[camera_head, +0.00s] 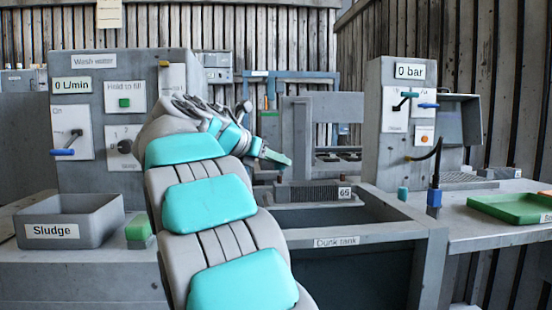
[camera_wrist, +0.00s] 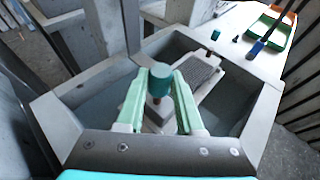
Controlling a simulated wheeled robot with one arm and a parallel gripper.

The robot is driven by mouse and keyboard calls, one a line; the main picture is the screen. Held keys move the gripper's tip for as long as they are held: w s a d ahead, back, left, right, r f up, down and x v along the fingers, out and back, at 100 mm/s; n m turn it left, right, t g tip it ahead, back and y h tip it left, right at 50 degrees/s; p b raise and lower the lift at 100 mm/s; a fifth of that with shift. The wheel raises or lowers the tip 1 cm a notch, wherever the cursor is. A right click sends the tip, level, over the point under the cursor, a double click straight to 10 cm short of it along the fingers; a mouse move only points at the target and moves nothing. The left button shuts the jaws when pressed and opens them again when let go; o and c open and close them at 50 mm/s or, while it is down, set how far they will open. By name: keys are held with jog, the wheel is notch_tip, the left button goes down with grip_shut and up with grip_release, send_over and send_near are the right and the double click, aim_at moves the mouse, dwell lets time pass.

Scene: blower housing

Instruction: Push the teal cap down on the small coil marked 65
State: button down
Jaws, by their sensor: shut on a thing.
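A teal cap (camera_wrist: 160,77) sits between the two pale green fingers of my gripper (camera_wrist: 160,88) in the wrist view. A short copper-red stub (camera_wrist: 156,101) shows right under the cap; I cannot tell whether the cap is seated on it. The small coil (camera_wrist: 198,76), a grey finned block, lies over the dunk tank. In the head view the coil (camera_head: 308,191) carries the label 65 (camera_head: 344,193). There my gripper (camera_head: 277,158) is above the coil's left end and shut on the cap.
The dunk tank (camera_head: 338,243) opens below the coil. A second small teal piece (camera_head: 402,194) and a blue-bodied tool (camera_head: 434,197) stand on the right bench. A green tray (camera_head: 510,209) is farther right. A Sludge bin (camera_head: 70,231) stands at left.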

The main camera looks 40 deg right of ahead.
aim_at(276, 185)
jog(key=shift+f, duration=0.45)
jog(key=shift+f, duration=0.3)
jog(key=shift+f+p, duration=0.1)
jog(key=shift+p, duration=0.25)
dwell(0.3)
jog(key=shift+f, duration=0.3)
jog(key=shift+f, duration=0.1)
jog(key=shift+f+p, duration=0.35)
jog(key=shift+p, duration=0.7)
dwell(0.6)
jog(key=shift+c, duration=2.3)
grip_release()
